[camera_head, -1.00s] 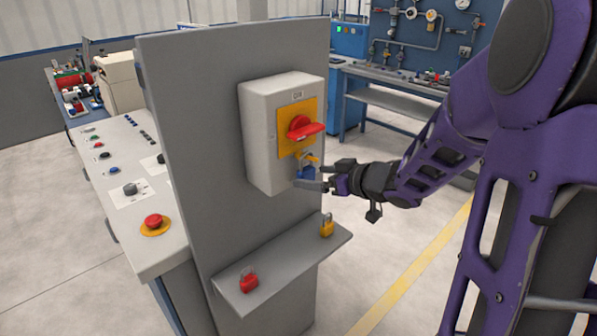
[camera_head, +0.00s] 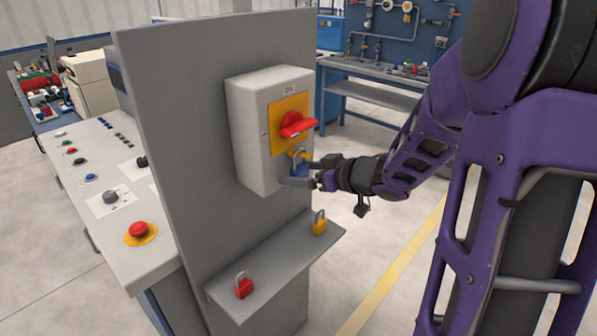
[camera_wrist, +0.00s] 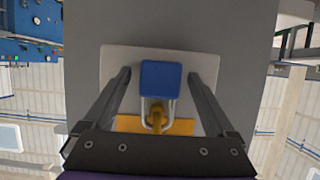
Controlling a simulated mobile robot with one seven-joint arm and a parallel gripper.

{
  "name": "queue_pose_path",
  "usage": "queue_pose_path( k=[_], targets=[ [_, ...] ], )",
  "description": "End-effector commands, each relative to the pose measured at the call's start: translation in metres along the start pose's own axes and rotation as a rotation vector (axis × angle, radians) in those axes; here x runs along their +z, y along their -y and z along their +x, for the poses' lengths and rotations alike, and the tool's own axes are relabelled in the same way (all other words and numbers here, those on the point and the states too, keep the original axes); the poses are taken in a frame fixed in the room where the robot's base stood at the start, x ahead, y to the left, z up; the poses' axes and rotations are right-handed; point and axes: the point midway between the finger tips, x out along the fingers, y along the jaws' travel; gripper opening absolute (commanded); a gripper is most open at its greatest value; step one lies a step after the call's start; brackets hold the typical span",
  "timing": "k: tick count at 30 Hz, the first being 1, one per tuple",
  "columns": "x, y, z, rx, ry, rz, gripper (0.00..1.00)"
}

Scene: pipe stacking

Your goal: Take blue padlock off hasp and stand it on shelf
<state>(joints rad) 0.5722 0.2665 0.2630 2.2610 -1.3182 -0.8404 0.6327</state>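The blue padlock (camera_head: 299,170) hangs by its shackle from the yellow hasp (camera_head: 299,155) below the red switch handle on the grey box. My gripper (camera_head: 294,172) is open, with one finger on either side of the padlock. In the wrist view, the padlock (camera_wrist: 161,79) lies between the two dark fingers (camera_wrist: 160,85), with a visible gap on both sides. Its metal shackle runs to the hasp (camera_wrist: 157,118). In the head view the fingers partly hide the padlock. The grey shelf (camera_head: 275,262) juts from the panel below.
A red padlock (camera_head: 243,285) stands near the shelf's left end and a yellow padlock (camera_head: 319,223) near its right end. The shelf between them is clear. The switch box (camera_head: 250,135) and its red handle (camera_head: 296,124) are close above my gripper.

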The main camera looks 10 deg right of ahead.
Motion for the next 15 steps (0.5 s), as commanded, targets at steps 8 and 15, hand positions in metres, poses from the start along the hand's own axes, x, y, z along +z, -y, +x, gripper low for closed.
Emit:
queue_pose_path(
  k=[8, 15],
  targets=[
    [-0.0001, 0.0002, 0.0002, 0.000, 0.000, 0.000, 0.39],
    [-0.0004, 0.0002, 0.0002, 0.000, -0.001, 0.000, 0.00]
  ],
)
